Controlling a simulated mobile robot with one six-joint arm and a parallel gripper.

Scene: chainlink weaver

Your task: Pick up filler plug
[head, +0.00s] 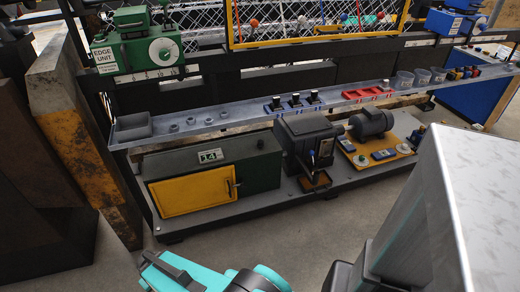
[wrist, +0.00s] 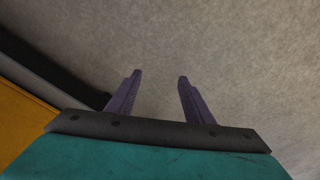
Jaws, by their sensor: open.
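My gripper (wrist: 160,77) is open and empty in the wrist view, its two purple fingers apart over bare floor. In the head view only teal and dark parts of my arm show at the bottom edge; the fingertips do not show there. I cannot tell the filler plug for certain. Several small grey round parts (head: 191,120) stand on the left half of the long grey tray shelf (head: 246,115), too small to name. My gripper is apart from the shelf and its parts.
Below the shelf are a green cabinet with a yellow door (head: 193,190), a dark gearbox (head: 305,130) and a motor (head: 371,122). The shelf also bears a grey bin (head: 132,126), blue and red holders and cups. A large grey metal surface (head: 455,215) fills the right foreground. Floor before the cabinet is clear.

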